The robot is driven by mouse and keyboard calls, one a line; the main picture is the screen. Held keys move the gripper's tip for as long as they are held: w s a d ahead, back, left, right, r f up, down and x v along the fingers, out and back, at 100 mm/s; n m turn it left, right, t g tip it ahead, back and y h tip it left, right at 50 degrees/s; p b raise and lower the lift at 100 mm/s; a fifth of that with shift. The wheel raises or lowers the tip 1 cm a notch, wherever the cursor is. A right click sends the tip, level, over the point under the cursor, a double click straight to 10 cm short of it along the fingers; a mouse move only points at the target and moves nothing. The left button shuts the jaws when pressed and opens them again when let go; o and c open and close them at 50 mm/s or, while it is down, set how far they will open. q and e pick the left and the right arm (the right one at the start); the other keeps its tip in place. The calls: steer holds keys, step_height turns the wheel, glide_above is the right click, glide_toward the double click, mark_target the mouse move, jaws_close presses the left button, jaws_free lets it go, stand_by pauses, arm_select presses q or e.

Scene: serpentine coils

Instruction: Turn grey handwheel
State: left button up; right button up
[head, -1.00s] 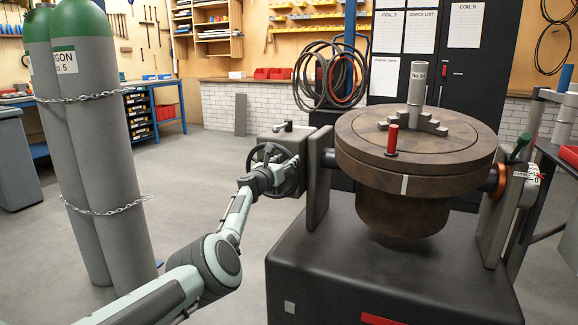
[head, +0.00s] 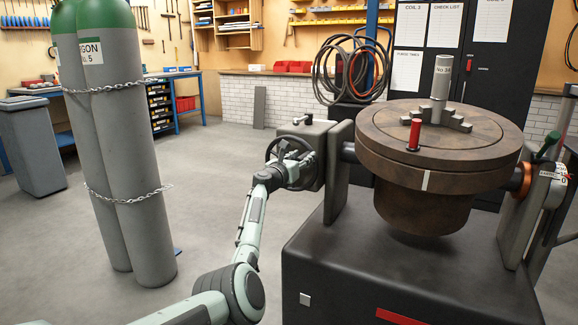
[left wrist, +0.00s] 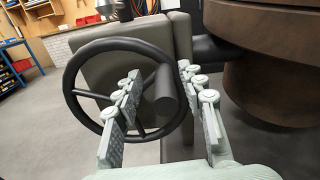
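The dark grey handwheel (head: 270,147) is mounted on a grey box at the left of the round fixture. In the left wrist view the handwheel (left wrist: 69,82) faces me, with spokes and a short cylindrical handle (left wrist: 165,92) projecting towards me. My left gripper (head: 293,160) is at the wheel and hides part of it in the head view. In the left wrist view its two fingers (left wrist: 158,78) are spread, one on each side of the handle. A gap shows between the left finger and the handle; whether the right finger touches it I cannot tell. My right gripper is not in view.
The brown round table (head: 440,130) with a grey post (head: 441,75) and a red pin (head: 414,135) stands right of the wheel on a black base (head: 400,275). Chained gas cylinders (head: 140,190) stand at the left. The floor between is clear.

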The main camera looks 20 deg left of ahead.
arm_select(q)
steer(key=s, duration=0.9)
steer(key=shift+s+a+r, duration=0.15)
steer(key=shift+s+a, duration=0.05)
steer(key=shift+s, duration=0.05)
steer(key=shift+c, duration=0.2)
